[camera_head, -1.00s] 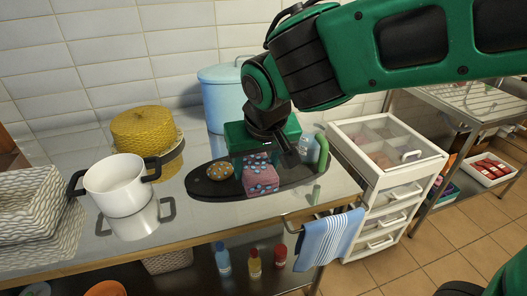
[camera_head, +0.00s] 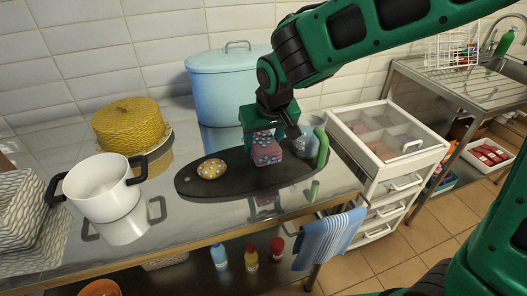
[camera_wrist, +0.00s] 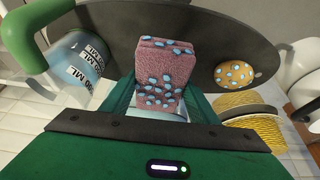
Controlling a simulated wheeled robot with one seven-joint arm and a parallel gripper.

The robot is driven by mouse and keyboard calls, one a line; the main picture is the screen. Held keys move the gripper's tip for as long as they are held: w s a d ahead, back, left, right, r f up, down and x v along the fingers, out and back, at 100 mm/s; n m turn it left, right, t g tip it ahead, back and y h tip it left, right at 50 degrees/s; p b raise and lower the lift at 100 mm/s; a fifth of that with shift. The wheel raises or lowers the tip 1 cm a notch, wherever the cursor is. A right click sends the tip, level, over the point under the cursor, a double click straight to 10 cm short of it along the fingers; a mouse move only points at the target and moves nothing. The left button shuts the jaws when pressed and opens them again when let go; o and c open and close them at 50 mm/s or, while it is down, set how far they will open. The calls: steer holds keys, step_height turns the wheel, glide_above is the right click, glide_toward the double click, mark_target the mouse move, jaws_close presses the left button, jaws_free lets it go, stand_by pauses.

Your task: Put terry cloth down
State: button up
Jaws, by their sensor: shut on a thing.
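The terry cloth looks like a pink folded block with blue dots (camera_head: 266,155). My gripper (camera_head: 270,138) is shut on it, its fingers on either side. In the wrist view the cloth (camera_wrist: 160,75) stands out between the fingertips, with the dark oval board behind it. The cloth is over the dark board (camera_head: 245,182) on the steel counter; I cannot tell whether it touches the board. An orange disc with pale dots (camera_head: 211,169) lies on the board to the left of the cloth.
A blue pot (camera_head: 225,88) is behind; a white pot (camera_head: 100,188) and yellow domed cover (camera_head: 128,120) are left. A striped towel (camera_head: 328,238) hangs in front.

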mark_target(267, 143)
steer(key=shift+w+d+f, duration=0.25)
steer(key=shift+w+f, duration=0.15)
steer(key=shift+w, duration=0.2)
steer(key=shift+f, duration=2)
steer(key=shift+f, duration=0.1)
steer(key=o, duration=0.9)
steer(key=shift+o, duration=0.2)
steer(key=v, duration=1.1)
steer(key=shift+s, duration=0.15)
steer(key=shift+s+d+r, duration=0.1)
steer(key=shift+s+r, duration=0.1)
steer(key=shift+r, duration=0.4)
